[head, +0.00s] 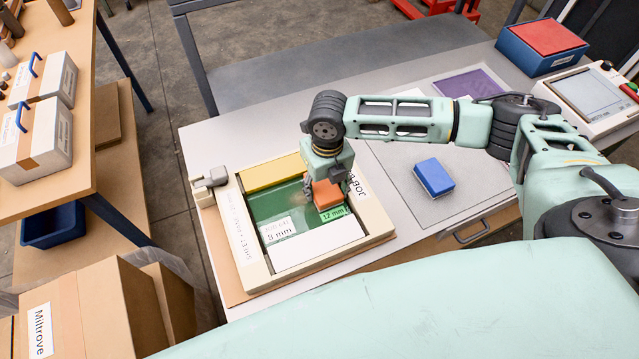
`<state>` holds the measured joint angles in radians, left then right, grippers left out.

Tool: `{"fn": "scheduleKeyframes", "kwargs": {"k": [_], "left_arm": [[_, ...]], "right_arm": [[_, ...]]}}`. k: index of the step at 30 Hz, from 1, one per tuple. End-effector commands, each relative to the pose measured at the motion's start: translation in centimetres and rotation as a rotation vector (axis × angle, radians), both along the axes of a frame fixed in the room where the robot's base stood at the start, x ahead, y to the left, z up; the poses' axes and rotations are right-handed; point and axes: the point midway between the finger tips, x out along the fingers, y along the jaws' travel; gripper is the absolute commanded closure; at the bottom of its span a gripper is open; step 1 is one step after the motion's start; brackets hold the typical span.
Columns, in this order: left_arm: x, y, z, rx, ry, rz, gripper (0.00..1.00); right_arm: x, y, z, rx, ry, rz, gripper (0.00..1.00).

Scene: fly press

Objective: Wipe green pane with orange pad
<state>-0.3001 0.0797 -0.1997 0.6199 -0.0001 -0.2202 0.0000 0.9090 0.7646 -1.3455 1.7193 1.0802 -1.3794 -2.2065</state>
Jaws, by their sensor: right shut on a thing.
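The green pane (278,203) lies in a cream frame (239,254) on the table, between a yellow strip at the back and a white strip at the front. Labels lie on or by it, one reading "8 mm" and one "12 mm". My right gripper (326,192) points down over the right part of the pane and is shut on the orange pad (328,194). The pad is at or just above the pane; I cannot tell whether it touches. My left gripper is not in view.
A blue pad (433,177) lies on a grey mat (467,202) to the right. Behind are a purple sheet (470,83), a blue box with a red top (541,46) and a device with a screen (590,97). A grey clamp (209,180) sits at the frame's left corner.

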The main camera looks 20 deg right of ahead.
Motion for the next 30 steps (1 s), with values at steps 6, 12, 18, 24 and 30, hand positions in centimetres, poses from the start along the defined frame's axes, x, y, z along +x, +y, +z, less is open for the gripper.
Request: {"fn": "scheduleKeyframes", "kwargs": {"k": [6,12,18,24,30], "left_arm": [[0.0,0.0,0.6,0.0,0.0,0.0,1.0],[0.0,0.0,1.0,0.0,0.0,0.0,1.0],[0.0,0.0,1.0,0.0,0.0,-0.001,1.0],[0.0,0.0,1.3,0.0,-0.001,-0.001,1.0],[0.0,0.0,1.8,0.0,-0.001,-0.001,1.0]], "right_arm": [[0.0,-0.4,-0.4,-0.04,0.007,-0.012,0.7],[-0.1,1.4,-0.6,-0.038,0.008,-0.013,0.73],[-0.2,2.5,-0.8,-0.03,0.01,-0.01,0.82],[-0.3,3.6,-0.7,-0.025,0.011,-0.007,0.82],[-0.3,5.5,-0.6,-0.023,0.011,-0.005,0.82]]}}
